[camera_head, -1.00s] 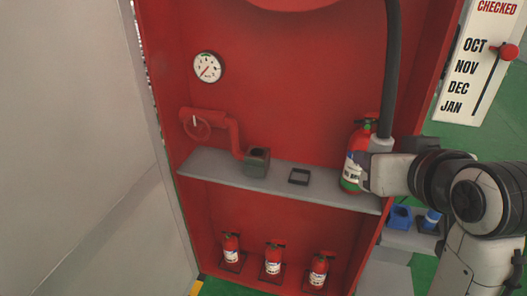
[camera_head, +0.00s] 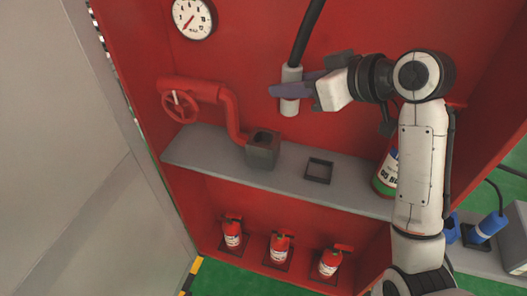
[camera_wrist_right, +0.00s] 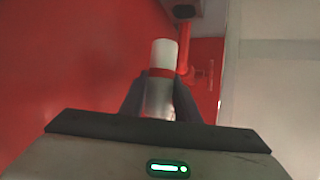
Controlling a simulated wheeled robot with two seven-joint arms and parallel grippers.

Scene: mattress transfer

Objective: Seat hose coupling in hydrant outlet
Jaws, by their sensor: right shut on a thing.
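The hose coupling (camera_head: 290,105) is a light grey cylinder on the lower end of a black hose (camera_head: 307,30). My right gripper (camera_head: 288,90) is shut around it and holds it roughly upright in the air above the shelf. In the right wrist view the coupling (camera_wrist_right: 163,55) shows between the dark fingers, with a white end and a red band. The hydrant outlet (camera_head: 262,153) is a dark square block with a round hole on top, at the end of the red pipe (camera_head: 232,112). It is lower and left of the coupling, apart from it. My left gripper is out of view.
The outlet stands at the grey shelf (camera_head: 200,147) of a red cabinet. A black square frame (camera_head: 318,170) lies to its right. A large extinguisher (camera_head: 385,172) stands farther right, partly behind my arm. A red handwheel (camera_head: 180,106) and a gauge (camera_head: 193,18) are left.

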